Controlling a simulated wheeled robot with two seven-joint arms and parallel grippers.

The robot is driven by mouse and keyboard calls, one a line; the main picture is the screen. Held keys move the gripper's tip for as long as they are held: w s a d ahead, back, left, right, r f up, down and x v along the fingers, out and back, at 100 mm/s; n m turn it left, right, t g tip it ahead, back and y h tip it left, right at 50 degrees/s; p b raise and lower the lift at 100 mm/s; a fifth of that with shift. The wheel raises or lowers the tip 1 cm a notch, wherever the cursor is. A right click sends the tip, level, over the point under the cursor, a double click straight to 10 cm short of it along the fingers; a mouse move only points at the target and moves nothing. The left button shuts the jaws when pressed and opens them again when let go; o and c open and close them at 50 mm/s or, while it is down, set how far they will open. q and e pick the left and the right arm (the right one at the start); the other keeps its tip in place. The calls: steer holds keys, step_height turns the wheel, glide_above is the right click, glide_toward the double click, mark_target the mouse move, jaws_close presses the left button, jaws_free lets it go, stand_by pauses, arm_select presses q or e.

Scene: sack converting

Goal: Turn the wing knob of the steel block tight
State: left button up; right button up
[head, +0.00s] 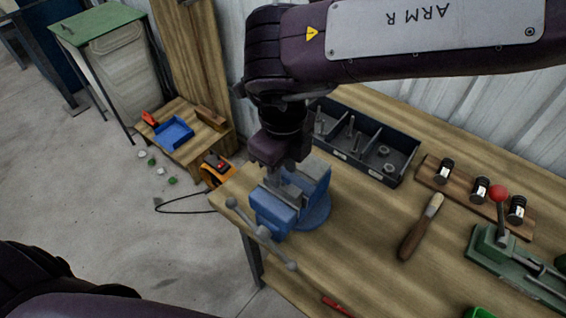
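A blue bench vise (274,210) stands near the left end of the wooden workbench. A grey steel piece (303,187), likely the steel block, shows at the vise jaws under my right gripper. I cannot make out the wing knob; the gripper and wrist cover that spot. My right gripper (280,172) points down right over the vise, close to or touching the grey piece. Its fingers are too small and dark to tell open from shut. Part of my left arm (60,290) shows at the lower left; its gripper is out of view.
A dark divided bin (400,158) stands behind the vise. A wooden rack with cylinders (479,189), a wooden-handled tool (420,228) and a green clamp (510,262) with a red ball lie to the right. The vise's handle bar (262,236) sticks out in front.

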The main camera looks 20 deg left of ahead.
steer(key=shift+f, duration=0.2)
steer(key=shift+c, duration=0.4)
jaws_close()
